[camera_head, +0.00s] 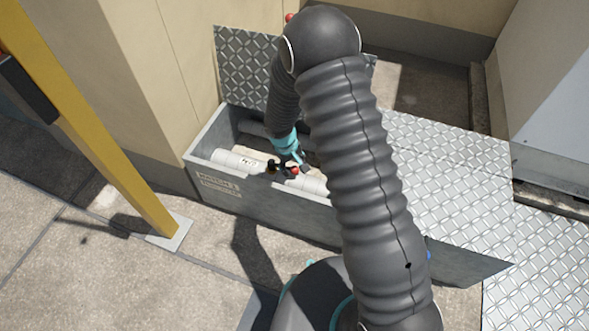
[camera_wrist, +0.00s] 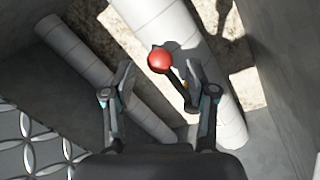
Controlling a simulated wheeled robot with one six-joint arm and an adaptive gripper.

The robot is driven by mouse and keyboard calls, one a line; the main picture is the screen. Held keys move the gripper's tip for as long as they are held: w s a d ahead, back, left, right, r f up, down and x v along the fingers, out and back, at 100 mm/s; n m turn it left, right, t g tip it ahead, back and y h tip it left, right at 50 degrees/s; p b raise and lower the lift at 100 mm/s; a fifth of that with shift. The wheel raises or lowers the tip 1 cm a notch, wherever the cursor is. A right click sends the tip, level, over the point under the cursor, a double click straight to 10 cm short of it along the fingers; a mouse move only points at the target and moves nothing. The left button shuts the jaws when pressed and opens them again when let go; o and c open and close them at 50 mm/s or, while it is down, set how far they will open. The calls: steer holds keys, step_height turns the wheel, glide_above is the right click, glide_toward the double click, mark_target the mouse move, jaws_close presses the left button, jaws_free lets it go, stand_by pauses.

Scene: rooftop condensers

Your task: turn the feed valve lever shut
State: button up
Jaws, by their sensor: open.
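The feed valve lever is a dark bar with a red ball knob (camera_wrist: 160,60) at its end, in front of a white wrapped pipe (camera_wrist: 190,50) in the wrist view. In the head view the red knob (camera_head: 295,170) shows at the pipe inside the trough. My gripper (camera_wrist: 157,85) is open, with one finger on each side in the picture. The lever lies between the fingertips, close to the right finger; I cannot tell whether they touch. In the head view my gripper (camera_head: 290,155) reaches down into the trough, and the valve body is partly hidden.
The grey trough (camera_head: 265,205) has upright walls close around my gripper. A second, thinner pipe (camera_wrist: 75,55) runs beside the first. A tread-plate cover (camera_head: 455,165) lies over the right part. A yellow post (camera_head: 90,120) stands at left. Paving in front is open.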

steer(key=shift+w+d+f, duration=0.1)
steer(key=shift+f, duration=0.6)
steer(key=shift+w+d+f, duration=0.1)
steer(key=shift+f, duration=0.6)
jaws_close()
